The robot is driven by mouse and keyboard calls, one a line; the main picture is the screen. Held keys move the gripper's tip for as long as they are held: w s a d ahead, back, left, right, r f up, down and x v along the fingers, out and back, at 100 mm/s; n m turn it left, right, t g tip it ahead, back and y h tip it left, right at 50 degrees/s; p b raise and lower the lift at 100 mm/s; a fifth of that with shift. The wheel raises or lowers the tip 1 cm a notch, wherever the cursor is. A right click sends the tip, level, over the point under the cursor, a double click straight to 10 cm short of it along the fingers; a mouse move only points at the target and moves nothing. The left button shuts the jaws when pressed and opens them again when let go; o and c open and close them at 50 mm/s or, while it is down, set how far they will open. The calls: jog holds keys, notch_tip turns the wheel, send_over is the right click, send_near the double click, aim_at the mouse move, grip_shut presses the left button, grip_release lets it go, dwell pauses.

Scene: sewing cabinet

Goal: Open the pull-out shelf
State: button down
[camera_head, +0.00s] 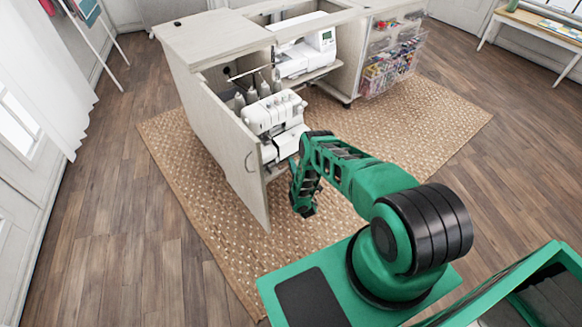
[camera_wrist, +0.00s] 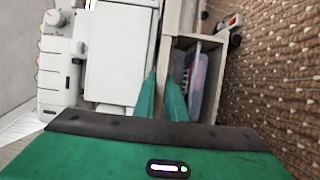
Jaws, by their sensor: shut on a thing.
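My gripper (camera_wrist: 162,80) shows its two green fingers close together in the wrist view. They pinch a thin pale edge (camera_wrist: 165,62) that looks like the edge of the pull-out shelf. A white machine (camera_wrist: 122,50) lies just left of the fingers in that view. In the head view my gripper's end of the arm (camera_head: 303,205) hangs low in front of the cabinet, right of the white serger (camera_head: 272,113). The fingertips and their contact are hidden there by my arm.
The cabinet door (camera_head: 232,150) stands open on the left with a curved handle. A sewing machine (camera_head: 305,52) stands inside the cabinet (camera_head: 215,35). Clear plastic drawers (camera_head: 392,65) sit at the right. A woven rug (camera_head: 415,135) covers the floor around it.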

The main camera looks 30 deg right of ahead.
jog(key=shift+s+d+f, duration=0.2)
jog(key=shift+s, duration=0.25)
jog(key=c, duration=2.1)
grip_release()
jog(key=shift+a, duration=0.1)
jog(key=shift+w, duration=0.1)
jog(key=s, duration=0.3)
jog(key=s+a, duration=0.1)
jog(key=s, duration=0.3)
jog(key=s+a, duration=0.1)
jog(key=s, duration=0.2)
jog(key=shift+s, duration=0.3)
